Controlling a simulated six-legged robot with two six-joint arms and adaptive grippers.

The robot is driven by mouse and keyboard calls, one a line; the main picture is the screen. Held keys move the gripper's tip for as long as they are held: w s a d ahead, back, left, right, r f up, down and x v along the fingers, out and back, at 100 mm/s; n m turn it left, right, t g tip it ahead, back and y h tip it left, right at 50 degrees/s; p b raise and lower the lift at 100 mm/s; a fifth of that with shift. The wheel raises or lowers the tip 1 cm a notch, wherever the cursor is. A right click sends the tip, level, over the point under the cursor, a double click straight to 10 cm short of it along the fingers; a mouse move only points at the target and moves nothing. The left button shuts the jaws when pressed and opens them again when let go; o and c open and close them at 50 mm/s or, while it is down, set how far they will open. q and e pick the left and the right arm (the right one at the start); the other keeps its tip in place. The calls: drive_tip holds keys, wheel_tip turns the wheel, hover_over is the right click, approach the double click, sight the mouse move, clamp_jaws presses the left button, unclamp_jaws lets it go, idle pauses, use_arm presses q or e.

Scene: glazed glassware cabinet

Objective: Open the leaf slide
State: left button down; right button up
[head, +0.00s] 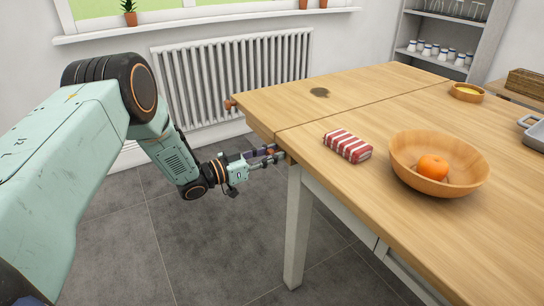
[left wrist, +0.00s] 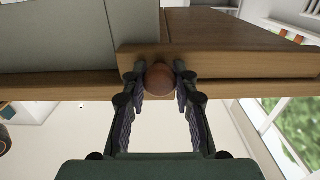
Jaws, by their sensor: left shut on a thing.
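The wooden table (head: 400,105) has a seam across its top, with a leaf section (head: 300,98) on the far side. My left gripper (head: 277,152) is at the table's near left corner, just under the top's edge. In the left wrist view its two fingers stand on either side of a round brown knob (left wrist: 160,79) and are shut on it. The knob is on the face of a wooden slide piece (left wrist: 230,62) below the tabletop. Another orange-brown knob (head: 229,104) shows at the leaf's far left corner. My right gripper is not in view.
A red-and-white striped cloth (head: 347,146) and a wooden bowl (head: 438,178) holding an orange (head: 432,167) are on the table. A white table leg (head: 298,228) stands right beside the gripper. A radiator (head: 238,70) is on the wall behind. The tiled floor left of the table is clear.

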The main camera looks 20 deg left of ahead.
use_arm(q)
drive_tip(key=shift+w+a+r, duration=0.15)
drive_tip(key=shift+a, duration=0.15)
drive_tip(key=c, duration=1)
unclamp_jaws()
drive_tip(key=shift+c, duration=0.2)
drive_tip(key=shift+d, duration=0.1)
drive_tip(key=v, duration=1.2)
